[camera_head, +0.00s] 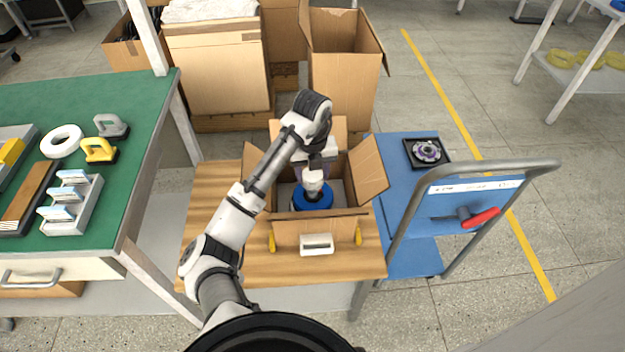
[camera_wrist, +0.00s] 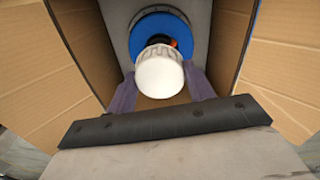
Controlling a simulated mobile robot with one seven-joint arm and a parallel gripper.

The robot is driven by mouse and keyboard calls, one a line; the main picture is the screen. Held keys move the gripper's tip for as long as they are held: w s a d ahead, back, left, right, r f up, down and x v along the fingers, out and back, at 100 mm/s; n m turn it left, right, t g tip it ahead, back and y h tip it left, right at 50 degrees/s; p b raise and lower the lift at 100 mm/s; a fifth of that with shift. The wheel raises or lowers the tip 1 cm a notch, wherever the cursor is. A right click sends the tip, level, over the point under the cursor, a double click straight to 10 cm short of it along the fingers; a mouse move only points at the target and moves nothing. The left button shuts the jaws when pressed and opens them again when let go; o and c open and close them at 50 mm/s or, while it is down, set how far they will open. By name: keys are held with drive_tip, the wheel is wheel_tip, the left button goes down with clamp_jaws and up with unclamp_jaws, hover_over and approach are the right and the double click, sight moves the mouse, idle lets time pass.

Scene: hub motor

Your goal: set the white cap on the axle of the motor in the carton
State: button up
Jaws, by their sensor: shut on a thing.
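The open carton (camera_head: 320,228) stands on a wooden table with its flaps spread. The blue motor (camera_head: 318,201) sits inside it; its blue rim also shows in the wrist view (camera_wrist: 150,24). The white cap (camera_head: 313,183) is between the fingers of my gripper (camera_wrist: 160,90), which is shut on it. In the wrist view the cap (camera_wrist: 160,74) overlaps the motor's middle. The axle is hidden behind the cap, and I cannot tell whether the cap touches it.
The carton walls (camera_wrist: 230,45) and flaps (camera_head: 369,170) stand close around my gripper. A blue cart (camera_head: 397,190) with a handle is at the right. A green bench (camera_head: 130,150) with several tools is at the left. Stacked cartons (camera_head: 215,70) stand behind.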

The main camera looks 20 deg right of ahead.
sight(313, 174)
drive_tip(key=shift+f, duration=1.55)
drive_tip(key=shift+f, duration=0.1)
drive_tip(key=shift+f, duration=0.15)
drive_tip(key=o, duration=0.9)
drive_tip(key=shift+o, duration=0.2)
wheel_tip(313, 174, up, 13)
drive_tip(key=shift+f, duration=0.2)
